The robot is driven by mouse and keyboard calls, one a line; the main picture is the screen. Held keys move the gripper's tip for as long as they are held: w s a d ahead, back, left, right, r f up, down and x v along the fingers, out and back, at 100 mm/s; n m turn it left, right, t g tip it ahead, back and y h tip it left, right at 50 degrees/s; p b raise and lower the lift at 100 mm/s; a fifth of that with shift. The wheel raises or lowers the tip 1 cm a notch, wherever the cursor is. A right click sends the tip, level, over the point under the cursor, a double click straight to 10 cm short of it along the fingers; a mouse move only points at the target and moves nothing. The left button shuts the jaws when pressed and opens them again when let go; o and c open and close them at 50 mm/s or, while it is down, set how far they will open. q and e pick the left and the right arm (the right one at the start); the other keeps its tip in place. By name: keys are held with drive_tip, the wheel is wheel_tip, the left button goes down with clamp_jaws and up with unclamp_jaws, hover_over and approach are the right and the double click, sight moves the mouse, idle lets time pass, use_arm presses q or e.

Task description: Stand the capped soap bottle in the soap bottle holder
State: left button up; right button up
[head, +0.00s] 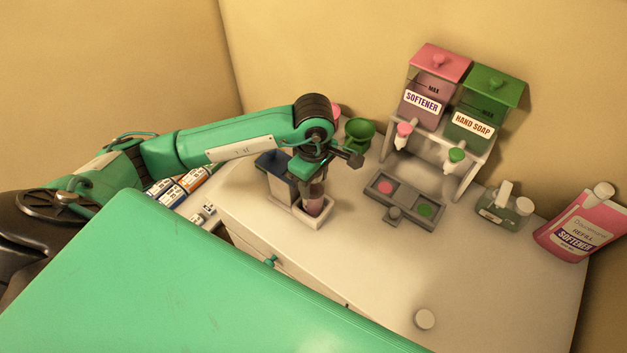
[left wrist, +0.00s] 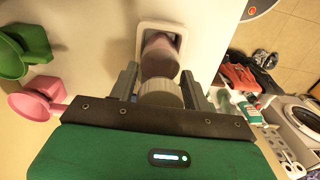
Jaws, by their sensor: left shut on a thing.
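The capped soap bottle (head: 315,199) is dark pink and stands about upright, its lower end within the outline of the soap bottle holder. The holder (head: 306,219) is a pale, low tray on the counter, and its rim also shows in the left wrist view (left wrist: 178,29). I cannot tell whether the bottle rests on its floor. My left gripper (head: 317,173) comes from above and is shut around the bottle's upper end. In the left wrist view, the pale ribbed cap (left wrist: 160,93) sits between the fingers. My right gripper is not in view.
A green funnel (head: 359,131) and the softener and hand soap dispensers (head: 450,95) stand behind. A grey tray (head: 405,205) lies to the right.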

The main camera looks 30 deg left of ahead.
use_arm(q)
drive_tip(key=shift+f, duration=0.85)
drive_tip(key=o, duration=1)
drive_tip(key=shift+f, duration=0.1)
drive_tip(key=shift+c, duration=0.2)
drive_tip(key=o, duration=0.4)
drive_tip(key=shift+c, duration=0.2)
drive_tip(key=shift+o, duration=0.4)
